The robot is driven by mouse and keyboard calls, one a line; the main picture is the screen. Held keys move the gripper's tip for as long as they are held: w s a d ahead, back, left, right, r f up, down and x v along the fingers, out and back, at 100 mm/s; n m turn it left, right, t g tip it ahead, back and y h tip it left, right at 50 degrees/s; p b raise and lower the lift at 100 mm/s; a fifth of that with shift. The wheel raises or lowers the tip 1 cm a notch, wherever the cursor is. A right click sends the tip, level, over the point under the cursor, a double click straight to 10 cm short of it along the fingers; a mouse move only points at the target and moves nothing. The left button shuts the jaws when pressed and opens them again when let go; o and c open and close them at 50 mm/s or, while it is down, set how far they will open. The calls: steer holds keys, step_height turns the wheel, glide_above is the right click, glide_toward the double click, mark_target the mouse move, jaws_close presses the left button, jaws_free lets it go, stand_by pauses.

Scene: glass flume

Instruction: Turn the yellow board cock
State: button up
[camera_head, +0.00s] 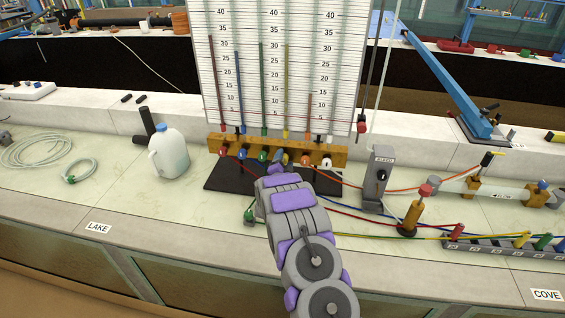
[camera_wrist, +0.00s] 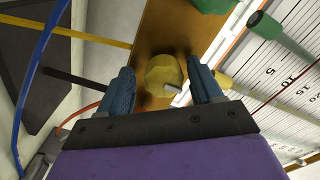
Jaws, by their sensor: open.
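The yellow board cock (camera_wrist: 163,72) is a rounded yellow knob on the brown manifold bar (camera_wrist: 157,32) in the wrist view. A small pale mark or pin shows at its lower right edge. My gripper (camera_wrist: 161,76) is open, with one blue-grey ribbed finger on each side of the knob. A gap seems to show on both sides, and I cannot tell any contact. In the head view my gripper (camera_head: 279,163) is at the middle of the manifold bar (camera_head: 232,142), under the scale board (camera_head: 270,70), and hides most of the yellow cock.
Red (camera_head: 223,150), blue (camera_head: 241,154) and green (camera_head: 263,155) cocks sit left of my gripper, with others to its right. A white jug (camera_head: 168,153) stands left. A grey box (camera_head: 377,175) and coloured hoses lie right.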

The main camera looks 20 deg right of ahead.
steer(key=shift+d+f, duration=0.1)
steer(key=shift+d, duration=0.35)
steer(key=shift+w+a, duration=0.1)
steer(key=shift+a, duration=0.5)
steer(key=shift+c, duration=0.2)
steer(key=shift+a+r, duration=0.2)
steer(key=shift+a, duration=0.35)
steer(key=c, duration=0.3)
steer(key=shift+c, duration=0.7)
steer(key=shift+d, duration=0.65)
steer(key=c, duration=0.5)
steer(key=shift+a, duration=0.15)
steer(key=shift+c, duration=0.3)
